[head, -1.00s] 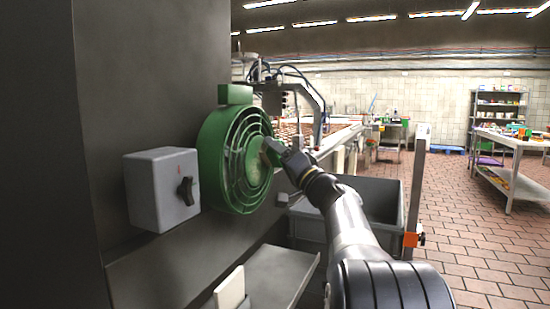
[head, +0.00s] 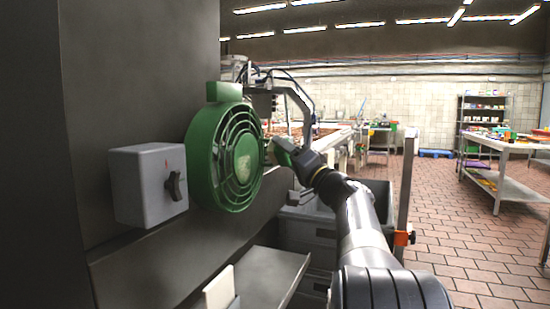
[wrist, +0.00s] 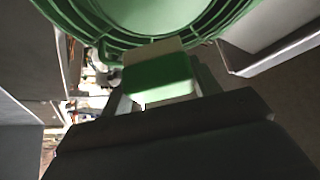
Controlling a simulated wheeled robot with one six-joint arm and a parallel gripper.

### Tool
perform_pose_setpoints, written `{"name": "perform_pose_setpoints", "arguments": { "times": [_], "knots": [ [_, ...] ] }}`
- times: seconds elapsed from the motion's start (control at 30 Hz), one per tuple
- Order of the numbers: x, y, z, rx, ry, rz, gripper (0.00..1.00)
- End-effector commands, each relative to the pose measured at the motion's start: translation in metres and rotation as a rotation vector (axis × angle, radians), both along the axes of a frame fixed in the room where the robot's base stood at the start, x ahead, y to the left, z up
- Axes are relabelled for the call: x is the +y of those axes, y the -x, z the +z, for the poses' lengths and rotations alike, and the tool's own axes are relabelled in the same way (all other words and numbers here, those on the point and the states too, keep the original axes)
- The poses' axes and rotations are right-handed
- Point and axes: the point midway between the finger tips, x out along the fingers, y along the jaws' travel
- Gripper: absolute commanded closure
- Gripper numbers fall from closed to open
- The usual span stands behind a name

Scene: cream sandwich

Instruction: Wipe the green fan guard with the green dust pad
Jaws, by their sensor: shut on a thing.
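The green fan guard (head: 222,158) is a round ring cage fixed to the dark wall panel, left of centre in the head view. Its rings also show across the top of the wrist view (wrist: 110,38). My gripper (head: 283,153) is just right of the guard, shut on the green dust pad. The pad (wrist: 158,75) has a green body and a pale face that points towards the guard in the wrist view. In the head view a small gap shows between the gripper and the guard. The fingers are mostly hidden in both views.
A grey switch box (head: 148,185) with a black knob sits left of the guard. A metal shelf (head: 262,278) juts out below. Grey crates (head: 305,235) and a post with an orange clamp (head: 403,237) stand right of it. The tiled floor at right is largely clear.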

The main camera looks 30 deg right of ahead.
Motion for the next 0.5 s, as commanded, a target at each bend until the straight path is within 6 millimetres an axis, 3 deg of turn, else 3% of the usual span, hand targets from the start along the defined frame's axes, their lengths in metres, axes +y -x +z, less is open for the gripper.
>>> {"name": "perform_pose_setpoints", "arguments": {
  "times": [0.2,0.5],
  "knots": [
    [-0.0084,0.0113,0.0001,-0.001,0.001,0.000,0.60],
    [-0.0088,0.0119,0.0008,-0.001,0.001,0.000,0.60]
  ]
}}
